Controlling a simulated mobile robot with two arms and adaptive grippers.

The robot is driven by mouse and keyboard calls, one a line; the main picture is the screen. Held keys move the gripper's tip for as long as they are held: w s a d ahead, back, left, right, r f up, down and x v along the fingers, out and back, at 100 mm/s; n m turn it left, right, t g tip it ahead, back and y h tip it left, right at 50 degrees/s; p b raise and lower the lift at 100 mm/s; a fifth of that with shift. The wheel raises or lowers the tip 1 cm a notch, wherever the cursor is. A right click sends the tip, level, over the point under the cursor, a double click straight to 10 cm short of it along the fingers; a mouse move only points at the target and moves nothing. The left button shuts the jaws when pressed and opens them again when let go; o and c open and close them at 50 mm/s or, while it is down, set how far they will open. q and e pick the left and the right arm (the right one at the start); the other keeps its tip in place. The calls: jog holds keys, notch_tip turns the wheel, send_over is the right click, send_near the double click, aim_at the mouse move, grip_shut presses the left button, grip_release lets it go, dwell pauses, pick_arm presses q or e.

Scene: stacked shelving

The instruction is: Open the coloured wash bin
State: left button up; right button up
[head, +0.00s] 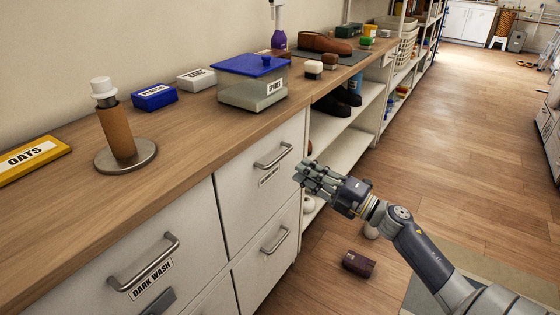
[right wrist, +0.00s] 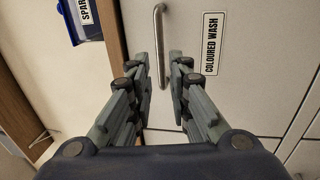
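The coloured wash bin (head: 237,195) is the upper right white front under the counter, and it looks shut. Its bar handle (head: 273,157) sits above a small label in the head view. In the right wrist view the handle (right wrist: 160,42) stands upright in the picture, beside the label "COLOURED WASH" (right wrist: 211,44). My right gripper (head: 302,172) is open and empty in front of the bin, just right of the handle. In the right wrist view its fingertips (right wrist: 163,68) are apart, with the handle in line with the gap; contact cannot be told. My left gripper is not in view.
The dark wash bin (head: 190,225) is at left, with another handled front (head: 275,239) below. The counter (head: 190,130) holds a spares box (head: 254,96) and a roll stand (head: 118,135). A dark box (head: 358,264) lies on the floor. Open shelves are beyond.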

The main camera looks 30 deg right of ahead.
aim_at(280, 156)
jog(key=x, duration=0.8)
jog(key=shift+w, duration=0.4)
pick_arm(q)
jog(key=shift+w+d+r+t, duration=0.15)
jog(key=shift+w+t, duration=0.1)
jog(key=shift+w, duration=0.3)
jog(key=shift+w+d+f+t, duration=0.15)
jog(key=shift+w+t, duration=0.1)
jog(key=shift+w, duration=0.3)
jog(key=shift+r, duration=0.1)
pick_arm(e)
jog(key=shift+a, duration=0.1)
grip_shut()
